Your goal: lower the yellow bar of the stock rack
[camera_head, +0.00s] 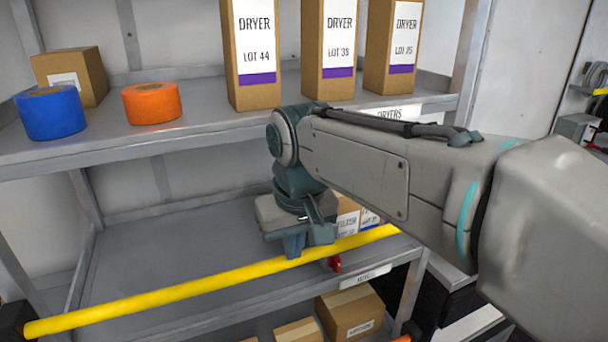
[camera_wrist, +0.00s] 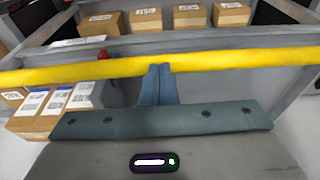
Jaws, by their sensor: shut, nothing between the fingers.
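The yellow bar (camera_head: 150,297) runs across the front of the stock rack's middle shelf (camera_head: 150,255), sloping up to the right in the head view. In the wrist view the yellow bar (camera_wrist: 230,60) crosses the whole picture. My gripper (camera_head: 294,254) is shut and empty, pointing down at the bar right of its middle. The fingertips (camera_wrist: 160,68) overlap the bar's near edge in the wrist view; they look at or against it, but contact is not certain. A small red part (camera_head: 335,264) sits just below the bar, also visible in the wrist view (camera_wrist: 103,55).
Labelled boxes (camera_head: 347,219) stand on the middle shelf behind my gripper. The upper shelf (camera_head: 200,130) holds tall DRYER boxes (camera_head: 253,90), an orange roll (camera_head: 152,104) and a blue roll (camera_head: 52,114). Cartons (camera_head: 350,310) sit below. The middle shelf's left side is bare.

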